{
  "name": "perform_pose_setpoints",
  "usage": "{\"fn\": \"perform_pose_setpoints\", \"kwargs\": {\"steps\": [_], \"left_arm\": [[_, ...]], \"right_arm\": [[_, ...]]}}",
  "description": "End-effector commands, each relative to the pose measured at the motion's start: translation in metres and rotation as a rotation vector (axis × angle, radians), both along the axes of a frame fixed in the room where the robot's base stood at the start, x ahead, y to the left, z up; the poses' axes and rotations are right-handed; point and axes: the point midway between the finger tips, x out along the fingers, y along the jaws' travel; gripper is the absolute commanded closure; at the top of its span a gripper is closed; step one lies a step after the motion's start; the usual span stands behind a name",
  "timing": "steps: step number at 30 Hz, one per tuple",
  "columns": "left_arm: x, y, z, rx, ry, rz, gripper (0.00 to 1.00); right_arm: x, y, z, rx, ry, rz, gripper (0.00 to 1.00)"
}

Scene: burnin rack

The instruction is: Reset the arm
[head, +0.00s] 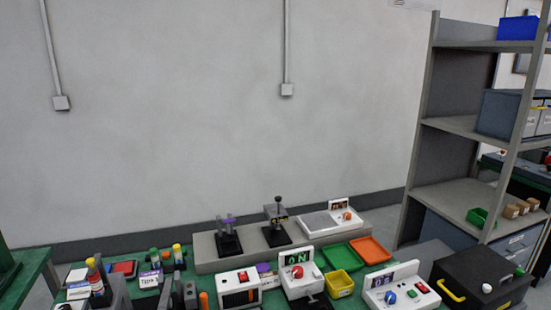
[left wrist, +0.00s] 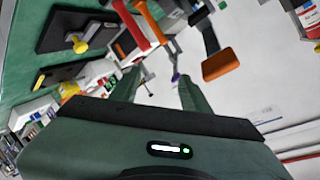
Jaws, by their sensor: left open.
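My left gripper (left wrist: 160,88) shows in the left wrist view, with its green body across the bottom and its two fingers reaching up into the middle. The fingers are apart, and nothing is visible between them that they hold. I cannot make out my left gripper for sure in the head view. My right gripper is in neither view.
The head view shows a crowded green bench with a device reading "0N" (head: 298,278), a yellow bin (head: 339,285), an orange tray (head: 371,250) and a black case (head: 485,278). A grey shelf (head: 458,195) stands at right. An orange-ended part (left wrist: 222,65) is near the fingers.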

Motion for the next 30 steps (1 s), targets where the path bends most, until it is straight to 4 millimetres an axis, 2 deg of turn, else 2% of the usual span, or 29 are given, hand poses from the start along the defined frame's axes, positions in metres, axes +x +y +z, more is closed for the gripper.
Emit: {"fn": "perform_pose_setpoints", "kwargs": {"steps": [1, 3, 6, 12, 18, 26, 30], "left_arm": [[-0.021, 0.01, -0.026, -0.07, 0.114, 0.054, 0.54], [-0.049, 0.021, -0.056, -0.157, 0.262, 0.121, 0.54], [-0.09, 0.029, -0.088, -0.253, 0.438, 0.203, 0.54], [-0.162, 0.033, -0.126, -0.381, 0.713, 0.324, 0.54], [-0.228, 0.031, -0.143, -0.463, 0.937, 0.42, 0.54], [-0.213, 0.029, -0.213, -0.452, 0.964, 0.425, 0.54], [-0.211, 0.028, -0.26, -0.446, 0.983, 0.426, 0.54]], "right_arm": [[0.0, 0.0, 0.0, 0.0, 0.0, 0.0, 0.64], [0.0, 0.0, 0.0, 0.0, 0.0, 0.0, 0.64], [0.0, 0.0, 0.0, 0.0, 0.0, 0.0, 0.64], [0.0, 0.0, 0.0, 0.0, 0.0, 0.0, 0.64], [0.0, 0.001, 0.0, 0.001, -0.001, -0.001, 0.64], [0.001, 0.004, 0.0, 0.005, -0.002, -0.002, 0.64], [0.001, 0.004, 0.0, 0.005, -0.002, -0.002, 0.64]]}}
